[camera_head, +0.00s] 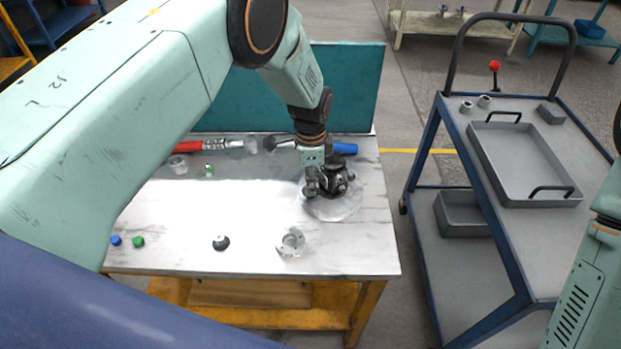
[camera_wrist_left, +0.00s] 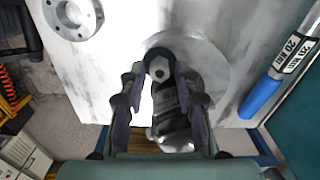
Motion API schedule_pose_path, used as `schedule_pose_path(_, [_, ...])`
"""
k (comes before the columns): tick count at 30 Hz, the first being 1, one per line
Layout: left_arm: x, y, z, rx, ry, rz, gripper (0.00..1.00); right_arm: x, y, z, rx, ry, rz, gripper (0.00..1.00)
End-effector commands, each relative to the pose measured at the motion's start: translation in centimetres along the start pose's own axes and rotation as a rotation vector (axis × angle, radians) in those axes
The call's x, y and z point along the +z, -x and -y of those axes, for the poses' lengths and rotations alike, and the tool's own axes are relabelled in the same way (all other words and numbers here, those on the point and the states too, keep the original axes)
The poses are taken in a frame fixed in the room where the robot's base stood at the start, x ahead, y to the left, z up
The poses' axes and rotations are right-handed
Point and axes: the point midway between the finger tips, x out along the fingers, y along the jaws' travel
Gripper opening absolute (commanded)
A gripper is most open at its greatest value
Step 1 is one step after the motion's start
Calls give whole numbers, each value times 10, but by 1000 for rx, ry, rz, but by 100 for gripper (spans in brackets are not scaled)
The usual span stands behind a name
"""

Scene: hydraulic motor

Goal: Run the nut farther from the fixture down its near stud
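A dark hydraulic motor assembly (camera_head: 340,172) stands on a pale round disc (camera_head: 345,208) at the table's right side. My left gripper (camera_head: 312,190) reaches down at its left side. In the left wrist view the two fingers of my left gripper (camera_wrist_left: 155,72) stand apart, one on either side of a light grey hex nut (camera_wrist_left: 159,68). The dark ribbed body (camera_wrist_left: 170,105) shows between the fingers. I cannot tell whether the fingertips touch the nut. The stud and its thread cannot be made out. My right gripper is outside both views.
Torque wrenches, one red (camera_head: 188,147) and one blue (camera_head: 345,149), lie along the back edge, before a teal panel (camera_head: 350,85). A flanged part (camera_head: 291,242), a dark knob (camera_head: 221,243) and small caps (camera_head: 138,242) lie in front. A trolley with a tray (camera_head: 490,150) stands right.

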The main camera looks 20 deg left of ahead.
Motion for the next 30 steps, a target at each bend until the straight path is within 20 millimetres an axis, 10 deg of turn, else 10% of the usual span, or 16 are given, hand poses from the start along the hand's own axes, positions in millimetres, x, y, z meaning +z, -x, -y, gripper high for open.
schedule_pose_path(30, [0, -1, -1, 0, 894, -1, 32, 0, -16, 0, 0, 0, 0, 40])
